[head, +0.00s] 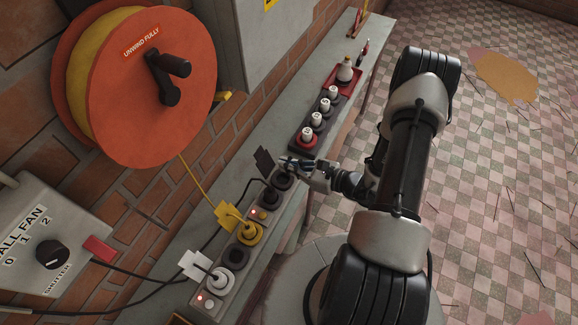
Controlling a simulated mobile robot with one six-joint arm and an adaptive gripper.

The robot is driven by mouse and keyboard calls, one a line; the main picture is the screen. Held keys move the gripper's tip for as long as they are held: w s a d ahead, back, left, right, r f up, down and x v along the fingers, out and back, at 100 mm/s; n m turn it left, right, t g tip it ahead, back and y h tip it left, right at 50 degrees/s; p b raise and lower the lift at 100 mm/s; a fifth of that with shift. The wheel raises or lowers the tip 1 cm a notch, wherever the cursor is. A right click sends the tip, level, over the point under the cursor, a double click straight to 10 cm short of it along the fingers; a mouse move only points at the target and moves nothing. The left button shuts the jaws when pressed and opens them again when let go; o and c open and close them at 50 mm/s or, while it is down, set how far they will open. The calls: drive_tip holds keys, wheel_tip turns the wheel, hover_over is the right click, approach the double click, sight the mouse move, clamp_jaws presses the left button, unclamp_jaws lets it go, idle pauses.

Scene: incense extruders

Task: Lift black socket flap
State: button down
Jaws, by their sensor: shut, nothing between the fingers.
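The black socket flap (264,160) is a dark plate at the far end of the grey socket strip (227,284). It stands tilted up on the wall side of a round black socket (282,179). My gripper (287,162) is just right of the flap, low over the far end of the strip. Its fingers are shut and empty. I cannot tell whether the fingertips touch the flap.
A yellow plug (249,233) and a white plug (218,279) sit in the strip, with raised flaps beside them. Red and dark trays (305,147) with white-topped bottles stand farther along the bench. An orange cable reel (125,110) hangs on the brick wall.

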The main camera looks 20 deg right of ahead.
sight(261, 155)
drive_tip(key=shift+f, duration=0.15)
drive_tip(key=shift+w+f+b, duration=0.15)
drive_tip(key=shift+f+b, duration=0.3)
drive_tip(key=shift+b, duration=0.15)
drive_tip(key=shift+r, duration=0.1)
drive_tip(key=shift+w+a+r, duration=0.2)
drive_tip(key=shift+w+a, duration=0.3)
drive_tip(key=shift+w, duration=0.15)
drive_tip(key=shift+w+a+r, duration=0.2)
drive_tip(key=shift+w+a, duration=0.3)
drive_tip(key=shift+w, duration=0.1)
drive_tip(key=shift+w, duration=0.1)
drive_tip(key=shift+w+a, duration=0.75)
drive_tip(key=shift+w, duration=0.1)
